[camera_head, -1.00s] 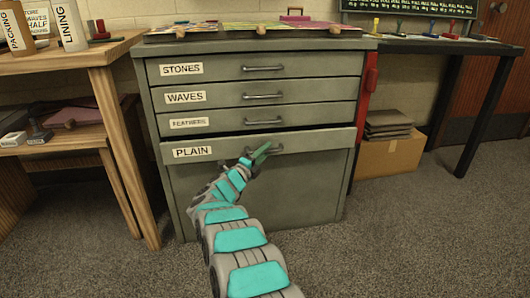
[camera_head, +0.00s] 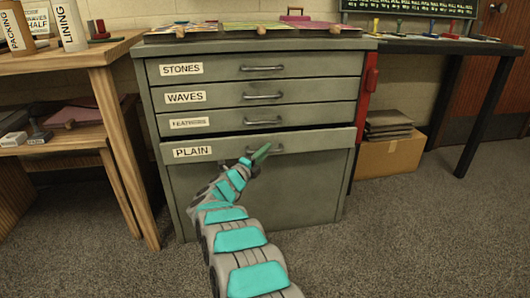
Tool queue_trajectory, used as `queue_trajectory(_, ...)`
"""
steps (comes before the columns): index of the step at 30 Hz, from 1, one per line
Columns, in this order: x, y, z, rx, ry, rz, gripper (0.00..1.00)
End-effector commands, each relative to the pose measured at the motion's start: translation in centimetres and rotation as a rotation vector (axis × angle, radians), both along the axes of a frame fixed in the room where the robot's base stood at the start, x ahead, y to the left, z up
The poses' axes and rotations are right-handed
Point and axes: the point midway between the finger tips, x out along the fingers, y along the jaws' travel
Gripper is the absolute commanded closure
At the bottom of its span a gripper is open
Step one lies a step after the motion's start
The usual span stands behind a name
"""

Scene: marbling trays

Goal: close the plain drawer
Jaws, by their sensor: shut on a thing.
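The plain drawer (camera_head: 320,143) is the lowest labelled drawer of the grey cabinet (camera_head: 270,195). It stands a little open, with a dark gap along its top edge. Its white label (camera_head: 193,152) reads PLAIN. My gripper (camera_head: 262,152) is at the drawer's metal handle (camera_head: 278,149), shut on it at its left part. The green fingers hide part of the handle. The stones drawer (camera_head: 310,67), the waves drawer (camera_head: 315,94) and the feathers drawer (camera_head: 315,119) above look shut.
A wooden table (camera_head: 100,52) with a lower shelf stands at the left. A red piece (camera_head: 370,78) is on the cabinet's right side. A cardboard box (camera_head: 390,155) sits on the floor to the right, near a black table (camera_head: 440,47). Carpet (camera_head: 400,235) in front is clear.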

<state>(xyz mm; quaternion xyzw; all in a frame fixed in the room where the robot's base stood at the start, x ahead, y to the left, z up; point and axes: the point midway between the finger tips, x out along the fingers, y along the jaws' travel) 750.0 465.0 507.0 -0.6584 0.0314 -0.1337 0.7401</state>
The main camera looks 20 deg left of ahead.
Motion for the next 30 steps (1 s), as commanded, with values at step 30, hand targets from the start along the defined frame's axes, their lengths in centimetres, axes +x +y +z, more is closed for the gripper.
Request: queue_trajectory(30,1.0,0.3,0.2,0.003,-0.005,-0.005,1.00)
